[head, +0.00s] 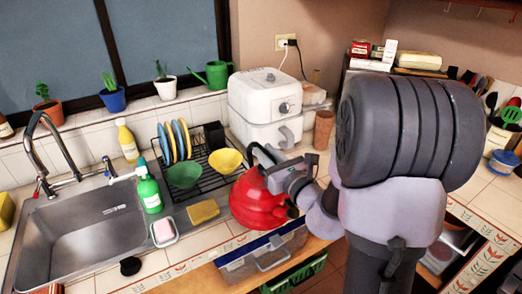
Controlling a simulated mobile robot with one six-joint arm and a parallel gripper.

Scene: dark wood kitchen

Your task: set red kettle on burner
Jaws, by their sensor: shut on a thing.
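The red kettle (254,203) is at the counter's front edge, right of the sink and just in front of the dish rack. My gripper (270,172) is at the kettle's top and shut on it, near its dark handle. My arm comes in from the right and hides the kettle's right side. I cannot tell whether the kettle's base touches the counter or hangs just above it. No burner is visible in this view.
A black dish rack (213,182) with plates and bowls stands behind the kettle. A white appliance (265,103) is at the back. The sink (85,235) lies left, with a yellow sponge (203,211) beside it. A lidded plastic box (262,258) sits below the counter edge.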

